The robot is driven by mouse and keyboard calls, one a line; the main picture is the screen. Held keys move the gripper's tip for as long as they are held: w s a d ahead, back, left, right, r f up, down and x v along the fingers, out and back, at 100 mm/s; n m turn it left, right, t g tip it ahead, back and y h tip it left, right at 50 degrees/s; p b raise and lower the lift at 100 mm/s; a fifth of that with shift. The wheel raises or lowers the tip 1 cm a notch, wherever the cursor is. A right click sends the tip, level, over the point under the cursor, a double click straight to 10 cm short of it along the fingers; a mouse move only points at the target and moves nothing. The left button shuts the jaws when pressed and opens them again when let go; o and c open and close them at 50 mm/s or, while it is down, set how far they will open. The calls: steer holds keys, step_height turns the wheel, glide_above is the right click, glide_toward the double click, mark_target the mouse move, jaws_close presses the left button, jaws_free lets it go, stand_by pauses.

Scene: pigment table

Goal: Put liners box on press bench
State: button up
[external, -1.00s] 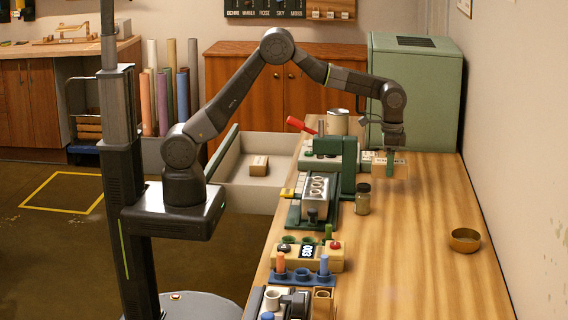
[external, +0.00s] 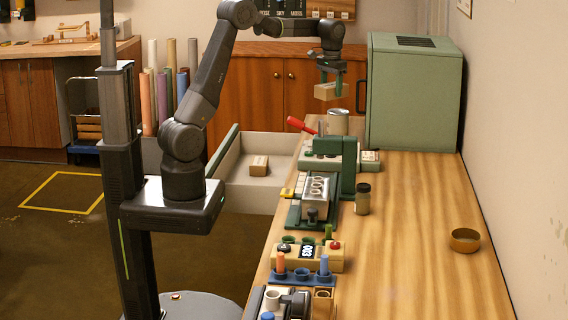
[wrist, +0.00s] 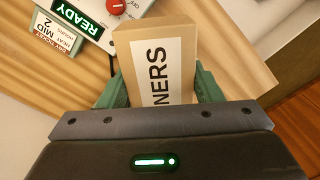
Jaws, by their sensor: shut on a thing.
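The liners box (wrist: 158,58), a tan carton with a white label reading "NERS", is between the green fingers of my gripper (wrist: 160,95) in the wrist view. In the external view my gripper (external: 331,78) is shut on the same box (external: 329,91). It holds the box up in the air above the far end of the wooden bench (external: 420,215), in front of the cabinet. Which bench is the press bench is not labelled in these views.
A pale green cabinet (external: 414,95) stands at the bench's back right. A grey can (external: 338,122), a green press-like device (external: 349,165) and a jar (external: 363,199) stand on the bench. An open drawer (external: 240,180) holds another small carton (external: 259,165). The bench's right side is mostly clear.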

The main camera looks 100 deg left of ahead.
steer(key=s+a+n+p, duration=0.2)
steer(key=s+a+n, duration=0.15)
steer(key=a, duration=0.35)
steer(key=s+a+n+p, duration=0.1)
steer(key=s+a+n, duration=0.1)
steer(key=a+n, duration=0.35)
steer(key=f, duration=0.6)
steer(key=f+p, duration=0.1)
steer(key=f, duration=0.5)
steer(key=a+f+p, duration=0.1)
steer(key=f, duration=0.5)
steer(key=shift+s+f, duration=0.1)
steer(key=shift+f, duration=0.1)
steer(key=o, duration=0.7)
steer(key=shift+f, duration=0.1)
steer(key=shift+c, duration=0.2)
steer(key=o, duration=0.4)
step_height(320, 180, up, 12)
steer(key=b, duration=0.1)
steer(key=shift+f+b, duration=0.25)
steer(key=shift+b, duration=0.05)
steer(key=shift+r, duration=0.5)
steer(key=c, duration=0.3)
